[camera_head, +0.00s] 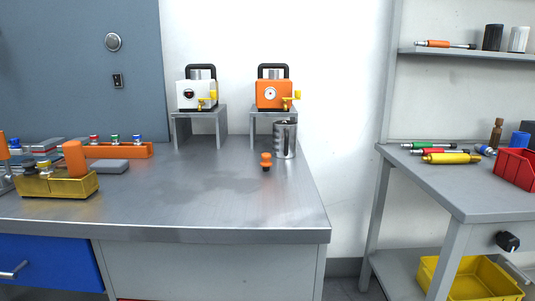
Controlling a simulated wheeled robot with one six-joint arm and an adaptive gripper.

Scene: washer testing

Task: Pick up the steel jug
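The steel jug (285,141) stands upright on the metal workbench (240,200), towards its right edge. It is a shiny grey cylinder with a dark rim at the top. It stands in front of the right-hand metal stand and partly overlaps it in the picture. A small orange knob-like piece (266,161) with a dark lower end stands just left of the jug, apart from it. My gripper is not in view.
An orange device (272,94) and a white device (197,94) sit on metal stands behind. A yellow bin (62,186) and an orange rack (120,151) are at left. The bench front is clear. A side table (470,199) stands at right, beyond a gap.

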